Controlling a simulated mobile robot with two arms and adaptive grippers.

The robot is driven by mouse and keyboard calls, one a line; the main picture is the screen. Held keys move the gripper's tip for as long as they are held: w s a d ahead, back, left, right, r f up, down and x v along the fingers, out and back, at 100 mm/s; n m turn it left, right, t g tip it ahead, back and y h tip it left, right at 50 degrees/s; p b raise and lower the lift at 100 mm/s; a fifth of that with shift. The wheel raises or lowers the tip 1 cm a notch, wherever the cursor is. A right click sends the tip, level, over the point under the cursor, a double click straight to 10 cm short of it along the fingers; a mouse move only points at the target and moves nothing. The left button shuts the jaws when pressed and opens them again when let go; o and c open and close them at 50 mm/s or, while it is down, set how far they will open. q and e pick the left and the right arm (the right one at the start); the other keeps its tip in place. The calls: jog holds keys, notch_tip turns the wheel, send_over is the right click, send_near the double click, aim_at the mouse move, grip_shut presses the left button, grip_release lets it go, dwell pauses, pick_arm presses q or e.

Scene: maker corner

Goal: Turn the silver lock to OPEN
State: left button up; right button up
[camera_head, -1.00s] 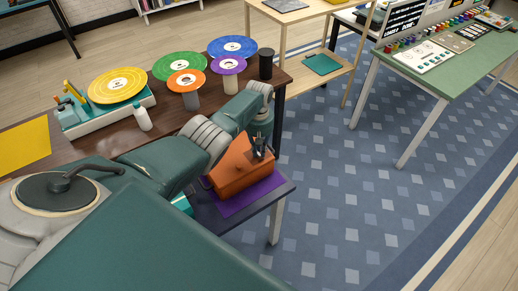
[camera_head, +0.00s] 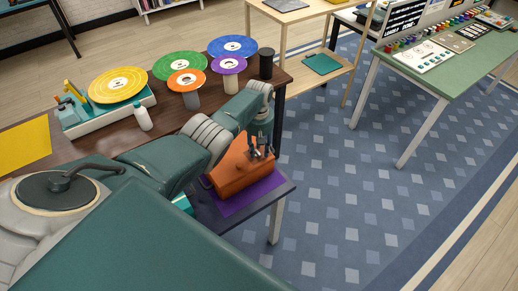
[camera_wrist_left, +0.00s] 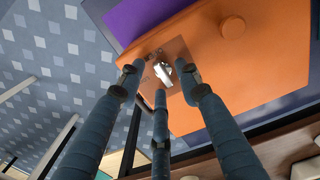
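An orange case (camera_head: 232,172) lies on a purple mat (camera_head: 247,197) in the head view. In the left wrist view the orange case (camera_wrist_left: 255,60) has a small plate on its face with a silver lock (camera_wrist_left: 163,73) on it. My left gripper (camera_head: 259,154) is at the lock end of the case. In the left wrist view its three fingers (camera_wrist_left: 160,80) are spread around the silver lock, with gaps, and hold nothing. I cannot tell whether any fingertip touches the plate. My right gripper is out of view.
A dark table (camera_head: 62,152) stands behind, with several coloured discs on stands and a white bottle (camera_head: 143,118). A black cylinder (camera_head: 266,64) is at its right end. A green table (camera_head: 470,62) is at the right. Patterned floor (camera_head: 345,190) between is clear.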

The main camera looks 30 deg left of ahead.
pick_arm(q)
notch_tip(320, 180, up, 12)
dwell(0.6)
dwell(0.4)
